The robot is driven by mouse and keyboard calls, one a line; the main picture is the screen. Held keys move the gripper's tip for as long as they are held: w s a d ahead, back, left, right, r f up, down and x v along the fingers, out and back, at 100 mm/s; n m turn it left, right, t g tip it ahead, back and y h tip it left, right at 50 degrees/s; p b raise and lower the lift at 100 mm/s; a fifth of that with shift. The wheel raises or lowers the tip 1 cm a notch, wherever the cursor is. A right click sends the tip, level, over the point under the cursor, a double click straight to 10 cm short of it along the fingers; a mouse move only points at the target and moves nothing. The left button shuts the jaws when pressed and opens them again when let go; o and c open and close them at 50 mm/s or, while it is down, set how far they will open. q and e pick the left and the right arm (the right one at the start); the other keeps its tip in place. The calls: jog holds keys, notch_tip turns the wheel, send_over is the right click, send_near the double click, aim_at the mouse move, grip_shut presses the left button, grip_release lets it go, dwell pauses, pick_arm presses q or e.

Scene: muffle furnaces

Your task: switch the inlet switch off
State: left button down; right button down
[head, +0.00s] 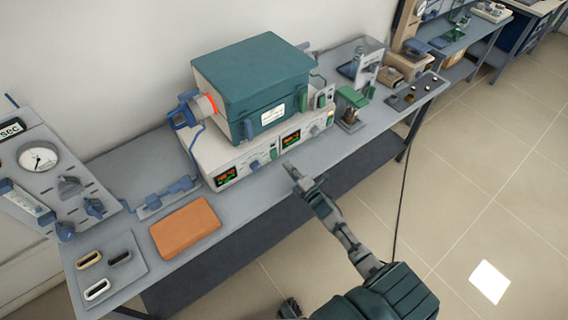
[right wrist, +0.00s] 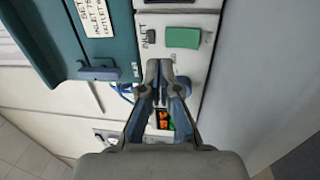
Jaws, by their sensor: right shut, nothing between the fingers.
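The right wrist view shows a pale panel with an upright label that seems to read INLET, beside a small dark grey part and a green rectangular switch (right wrist: 182,37). I cannot tell whether that switch is on or off. My right gripper (right wrist: 161,72) is shut and empty, its fingertips just below the green switch in that picture, with no clear contact. In the head view my right gripper (head: 294,172) is above the bench in front of the furnace controller (head: 256,155). The teal furnace (head: 250,82) sits on the controller.
Lit displays (head: 291,139) show on the controller front. An orange pad (head: 185,227) lies on the grey bench (head: 245,186) at left, near a gauge panel (head: 45,185). A green-topped device (head: 352,98) stands to the right. The bench front strip is clear.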

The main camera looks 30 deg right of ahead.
pick_arm(q)
jog(key=shift+s+d+f+p, duration=0.1)
jog(key=shift+s+f+p, duration=0.05)
jog(key=shift+f, duration=0.25)
jog(key=shift+s+d+f+p, duration=0.1)
jog(key=shift+f+p, duration=0.05)
jog(key=shift+f, duration=0.25)
pick_arm(e)
jog(key=s, duration=0.6)
jog(key=shift+s+d+r, duration=0.2)
jog(key=shift+s+d, duration=0.1)
jog(key=shift+d, duration=0.1)
pick_arm(q)
jog(key=shift+a, duration=0.1)
jog(key=shift+w+r, duration=0.1)
jog(key=shift+w, duration=0.1)
